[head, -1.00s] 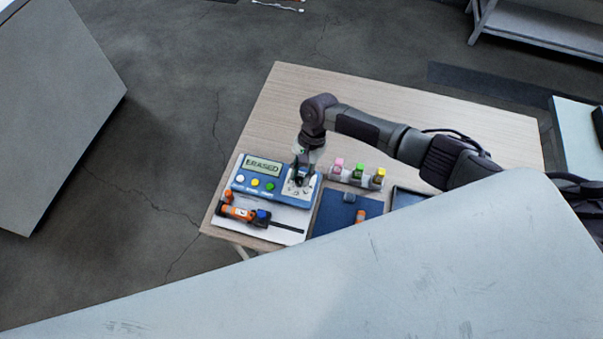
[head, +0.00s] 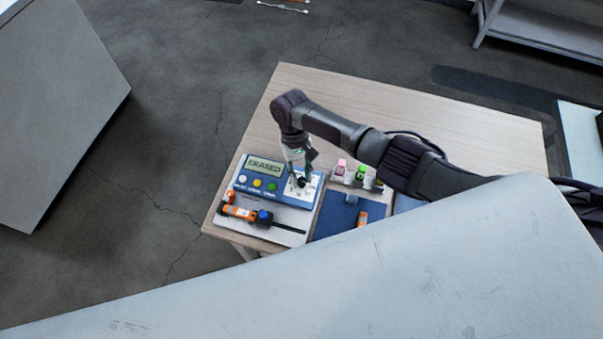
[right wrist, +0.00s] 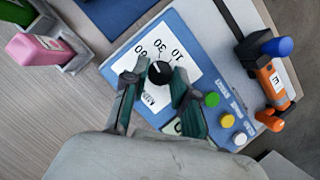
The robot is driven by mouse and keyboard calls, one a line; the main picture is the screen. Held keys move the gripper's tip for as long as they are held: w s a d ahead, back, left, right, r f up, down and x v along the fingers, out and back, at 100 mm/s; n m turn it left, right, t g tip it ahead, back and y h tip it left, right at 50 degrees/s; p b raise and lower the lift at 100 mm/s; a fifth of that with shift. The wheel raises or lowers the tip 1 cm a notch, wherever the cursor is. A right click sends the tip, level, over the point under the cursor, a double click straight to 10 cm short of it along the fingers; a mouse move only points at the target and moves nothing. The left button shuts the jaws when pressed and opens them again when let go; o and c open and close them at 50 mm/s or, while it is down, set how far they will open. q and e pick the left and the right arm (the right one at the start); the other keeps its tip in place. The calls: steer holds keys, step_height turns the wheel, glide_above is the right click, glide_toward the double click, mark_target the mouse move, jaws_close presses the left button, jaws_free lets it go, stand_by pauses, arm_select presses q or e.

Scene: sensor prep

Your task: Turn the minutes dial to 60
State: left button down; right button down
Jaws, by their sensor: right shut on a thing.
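The blue box (head: 235,182) sits at the table's near left corner, and its screen (head: 265,166) reads "ERASED". The minutes dial (right wrist: 159,72) is a black round knob on the box's white numbered plate (right wrist: 186,72). In the right wrist view, 10, 30 and what looks like 60 are printed around it. My right gripper (head: 301,181) points down over the dial; in the right wrist view its two fingers (right wrist: 158,84) are shut on the knob, one at each side. The exact number the dial points to is unclear. My left gripper is not in view.
White, yellow and green buttons (right wrist: 212,99) are beside the dial. An orange tool (head: 240,211) lies on a white mat in front of the box. A blue mat (head: 335,216) and a rack with pink (right wrist: 40,48), green and yellow items stand to the right. The back of the table (head: 330,88) is clear.

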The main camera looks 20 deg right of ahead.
steer(key=shift+a+n+h, duration=0.1)
steer(key=shift+n+h, duration=0.3)
steer(key=shift+n, duration=0.7)
steer(key=c, duration=0.9)
jaws_free()
steer(key=v, duration=1.2)
steer(key=shift+s+a, duration=0.1)
